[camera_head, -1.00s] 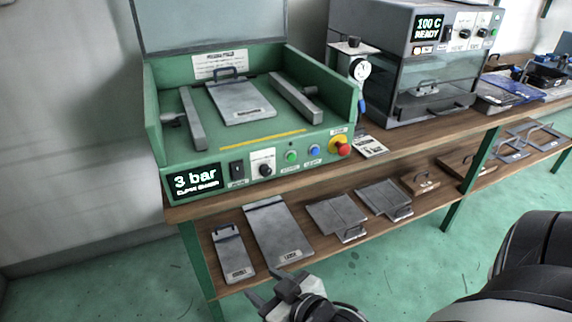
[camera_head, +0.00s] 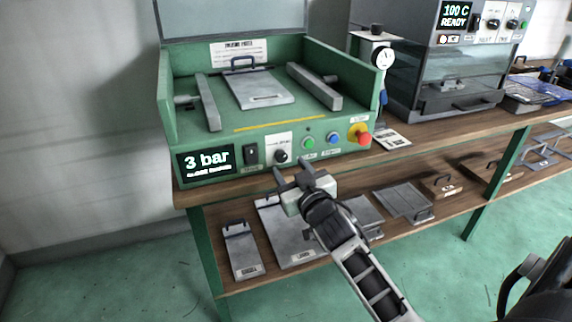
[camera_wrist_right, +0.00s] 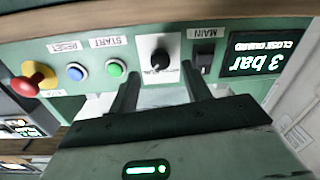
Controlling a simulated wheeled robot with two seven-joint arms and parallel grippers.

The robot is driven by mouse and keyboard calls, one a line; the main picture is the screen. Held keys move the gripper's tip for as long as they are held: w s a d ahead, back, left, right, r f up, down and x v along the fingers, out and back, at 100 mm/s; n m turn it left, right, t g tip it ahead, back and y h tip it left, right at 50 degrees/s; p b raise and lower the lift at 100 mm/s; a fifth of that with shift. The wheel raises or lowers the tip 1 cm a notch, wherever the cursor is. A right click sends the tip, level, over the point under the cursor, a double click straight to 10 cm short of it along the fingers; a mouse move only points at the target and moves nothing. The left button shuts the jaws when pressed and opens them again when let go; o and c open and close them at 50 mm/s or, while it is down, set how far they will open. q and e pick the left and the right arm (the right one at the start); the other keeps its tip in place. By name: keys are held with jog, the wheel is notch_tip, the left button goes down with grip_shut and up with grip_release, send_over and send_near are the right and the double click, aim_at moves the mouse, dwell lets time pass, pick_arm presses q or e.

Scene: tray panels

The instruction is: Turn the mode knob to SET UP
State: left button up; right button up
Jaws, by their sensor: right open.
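The mode knob (camera_head: 281,156) is a small black dial on a white plate on the front panel of the green machine (camera_head: 168,120). It also shows in the right wrist view (camera_wrist_right: 160,59), upside down, where the lettering around it is too small to read. My right gripper (camera_head: 296,168) is open and empty, just in front of and below the knob. In the right wrist view its two fingers (camera_wrist_right: 160,88) point at the panel with the knob between and beyond their tips, apart from it. My left gripper is not in view.
Beside the knob are a black MAIN switch (camera_head: 250,154), a green button (camera_head: 308,143), a blue button (camera_head: 333,138) and a red stop knob (camera_head: 364,138). The display (camera_head: 206,162) reads "3 bar". Metal plates (camera_head: 242,250) lie on the shelf below.

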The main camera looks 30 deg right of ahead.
aim_at(282, 159)
jog(key=shift+w+d, duration=0.2)
jog(key=shift+w, duration=0.95)
jog(key=shift+w+d, duration=0.1)
jog(key=shift+w, duration=0.35)
jog(key=c, duration=1)
